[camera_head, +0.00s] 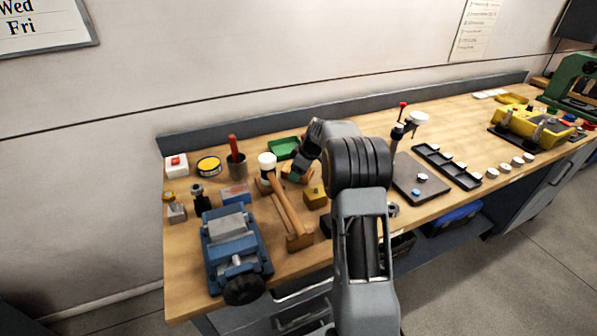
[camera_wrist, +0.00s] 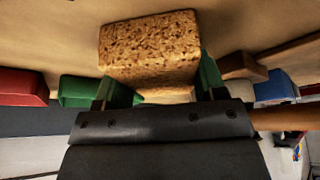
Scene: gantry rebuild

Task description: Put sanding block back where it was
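The sanding block is a brown, speckled, cork-like block (camera_wrist: 150,45), large in the wrist view. My gripper (camera_wrist: 168,88) has green fingers on both sides of the block's near end and appears shut on it. In the head view my gripper (camera_head: 294,175) is low over the left half of the bench, just right of a white-topped mallet. Only a small brown patch shows between its fingers there. I cannot tell whether the block touches the bench.
A green tray (camera_head: 285,147) is behind my gripper. A wooden-handled mallet (camera_head: 288,212) and a blue vise (camera_head: 236,252) are to the left and front. A red-handled tool stands in a dark cup (camera_head: 236,166). A dark plate (camera_head: 419,180) lies to the right.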

